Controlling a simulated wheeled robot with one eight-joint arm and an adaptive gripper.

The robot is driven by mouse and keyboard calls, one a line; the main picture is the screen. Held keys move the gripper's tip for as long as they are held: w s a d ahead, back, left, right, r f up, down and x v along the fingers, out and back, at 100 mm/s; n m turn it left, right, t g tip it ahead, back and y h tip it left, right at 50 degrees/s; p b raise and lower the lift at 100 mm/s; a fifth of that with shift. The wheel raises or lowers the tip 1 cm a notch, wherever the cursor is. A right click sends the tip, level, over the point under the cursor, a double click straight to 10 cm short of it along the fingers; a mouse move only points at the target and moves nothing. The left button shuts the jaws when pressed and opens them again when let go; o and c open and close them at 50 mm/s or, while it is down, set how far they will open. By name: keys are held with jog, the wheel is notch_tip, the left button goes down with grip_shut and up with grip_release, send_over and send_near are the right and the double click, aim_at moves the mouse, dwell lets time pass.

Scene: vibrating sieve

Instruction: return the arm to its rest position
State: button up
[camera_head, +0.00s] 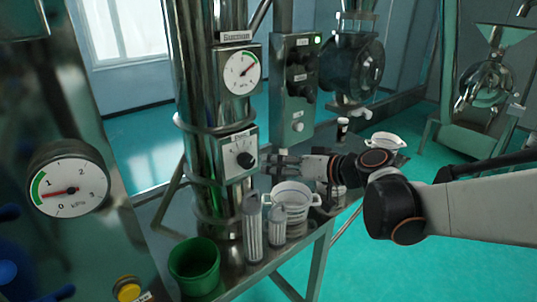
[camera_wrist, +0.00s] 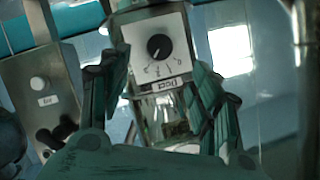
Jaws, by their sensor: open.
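My arm reaches in from the right in the head view. My gripper (camera_head: 270,161) points left at the black knob (camera_head: 245,160) on the white dial plate of the steel column (camera_head: 203,90). In the wrist view my gripper (camera_wrist: 158,70) has its two fingers apart, with nothing held between them. The knob (camera_wrist: 158,47) shows upside down beyond the fingertips, and a gap to it seems to remain. The small shapes at the fingertips are hard to make out in the head view.
Below my gripper stand a white sieve bowl (camera_head: 292,194), two clear cylinders (camera_head: 252,228) and a green bucket (camera_head: 195,266). A control box (camera_head: 296,90) with knobs is behind it. Another white bowl (camera_head: 387,142) is at right. Open floor lies at lower right.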

jog(key=s+d+f+m+g+h+b, duration=0.1)
jog(key=s+d+f+h+b, duration=0.4)
jog(key=s+f, duration=0.4)
jog(key=s+d+f+m+g+h+b, duration=0.1)
jog(key=s+d+f+h+b, duration=0.3)
jog(key=s+f, duration=0.5)
jog(key=s+d+m+b, duration=0.1)
jog(key=s+d+b, duration=0.1)
jog(key=s, duration=0.3)
jog(key=shift+d+f+g+h+b, duration=0.15)
jog(key=shift+d+g+h+b, duration=0.2)
jog(key=shift+b, duration=0.35)
jog(key=shift+a, duration=0.1)
dwell(0.4)
